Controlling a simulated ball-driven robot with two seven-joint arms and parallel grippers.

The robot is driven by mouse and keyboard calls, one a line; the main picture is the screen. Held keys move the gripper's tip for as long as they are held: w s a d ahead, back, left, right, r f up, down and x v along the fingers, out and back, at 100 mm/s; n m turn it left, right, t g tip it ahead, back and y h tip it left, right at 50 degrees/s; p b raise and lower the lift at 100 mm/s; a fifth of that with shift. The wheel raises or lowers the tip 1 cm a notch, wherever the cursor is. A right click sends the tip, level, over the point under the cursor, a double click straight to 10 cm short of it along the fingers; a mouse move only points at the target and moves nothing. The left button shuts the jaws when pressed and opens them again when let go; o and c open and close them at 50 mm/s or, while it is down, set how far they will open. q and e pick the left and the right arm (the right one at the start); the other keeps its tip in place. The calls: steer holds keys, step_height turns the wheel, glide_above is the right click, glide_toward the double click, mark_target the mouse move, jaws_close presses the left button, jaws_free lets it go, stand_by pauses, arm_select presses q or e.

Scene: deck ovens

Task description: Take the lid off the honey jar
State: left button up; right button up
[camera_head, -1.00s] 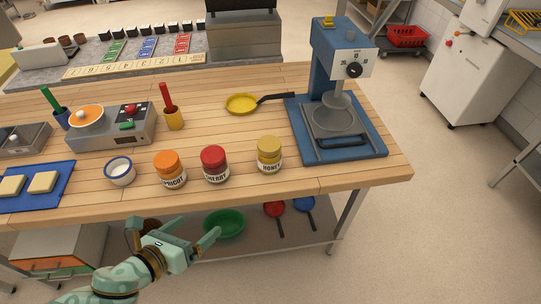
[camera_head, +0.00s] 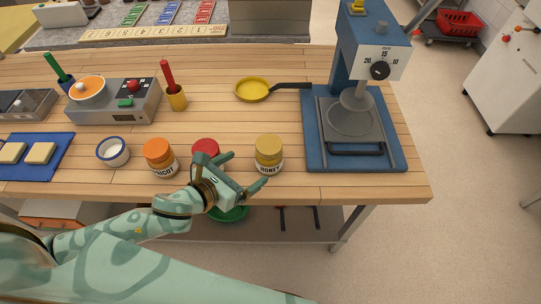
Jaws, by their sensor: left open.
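The honey jar (camera_head: 269,168) stands upright near the front edge of the wooden table, with its yellow lid (camera_head: 269,147) on top and a white HONEY label. My left gripper (camera_head: 250,172) is open and empty, just left of and in front of the honey jar, with one fingertip close to the jar's lower front. I cannot tell whether it touches. The cherry jar's red lid (camera_head: 206,147) shows behind the gripper, which hides most of that jar. My right gripper is not in view.
The apricot jar (camera_head: 160,158) and a white bowl with a blue rim (camera_head: 113,152) stand to the left. A blue press (camera_head: 353,130) stands to the right. A yellow pan (camera_head: 252,89) lies behind. The wood between pan and honey jar is clear.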

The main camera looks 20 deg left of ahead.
mark_target(257, 161)
arm_select(q)
steer(key=x, duration=0.4)
steer(key=shift+w+d+f, duration=0.1)
steer(key=shift+w+f, duration=0.05)
steer(key=shift+w, duration=0.1)
steer(key=b+x, duration=0.1)
steer(key=x, duration=0.4)
steer(key=shift+d+b, duration=0.4)
steer(key=shift+d, duration=0.05)
steer(key=c, duration=1.4)
